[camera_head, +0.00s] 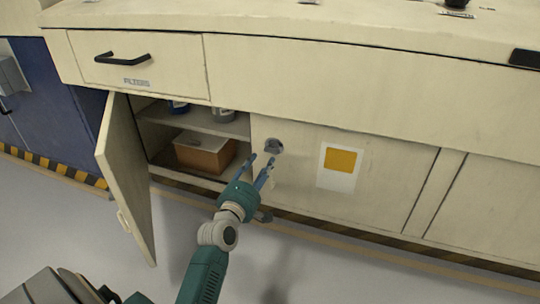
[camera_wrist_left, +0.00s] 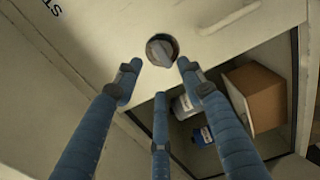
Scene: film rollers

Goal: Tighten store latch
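The latch (camera_head: 273,146) is a round grey knob on the pale cabinet front, just right of the open compartment. It also shows in the left wrist view (camera_wrist_left: 161,50), with a raised grip across its dark round seat. My left gripper (camera_head: 262,160) is open and empty, with its blue fingers spread and pointing at the knob. In the left wrist view its fingertips (camera_wrist_left: 157,78) are just below and to either side of the knob, with no clear contact. The third finger shows between the other two. My right gripper is not in view.
A cabinet door (camera_head: 127,175) stands open at the left. Inside the compartment are a brown box (camera_head: 203,155) and containers on a shelf (camera_head: 200,121). A drawer with a black handle (camera_head: 122,60) is above. A yellow-and-white card (camera_head: 340,166) is right of the knob. The countertop (camera_head: 330,17) overhangs.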

